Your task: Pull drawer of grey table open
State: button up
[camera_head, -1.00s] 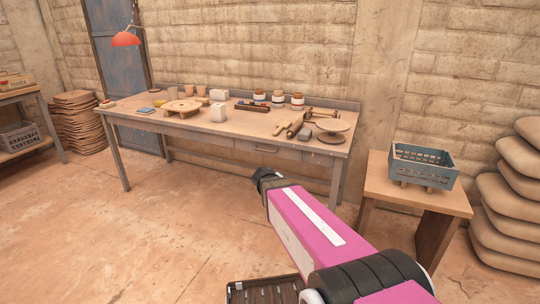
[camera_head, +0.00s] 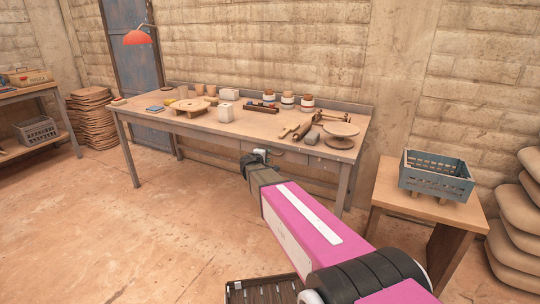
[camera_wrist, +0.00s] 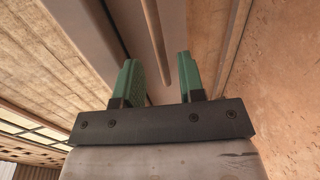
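The grey table (camera_head: 130,160) stands along the wall, with its drawer front (camera_head: 288,157) under the tabletop towards the right. My gripper (camera_head: 258,156) is in front of the drawer and hides part of it. In the wrist view my gripper (camera_wrist: 157,75) has its two green fingers apart. A thin brownish bar (camera_wrist: 154,35), which looks like the drawer handle, lies between the fingers in the picture. I see no finger touching it, and its depth between them is hard to judge. The drawer looks shut.
Pots, a turntable and tools stand on the tabletop. A small wooden table (camera_head: 440,205) with a blue crate (camera_head: 436,178) is to the right, beside stacked sacks (camera_head: 510,250). A red lamp (camera_head: 137,37) is at the back left.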

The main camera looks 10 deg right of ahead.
jog(key=shift+x, duration=2.25)
jog(key=shift+s, duration=0.1)
grip_shut()
jog(key=shift+s, duration=0.1)
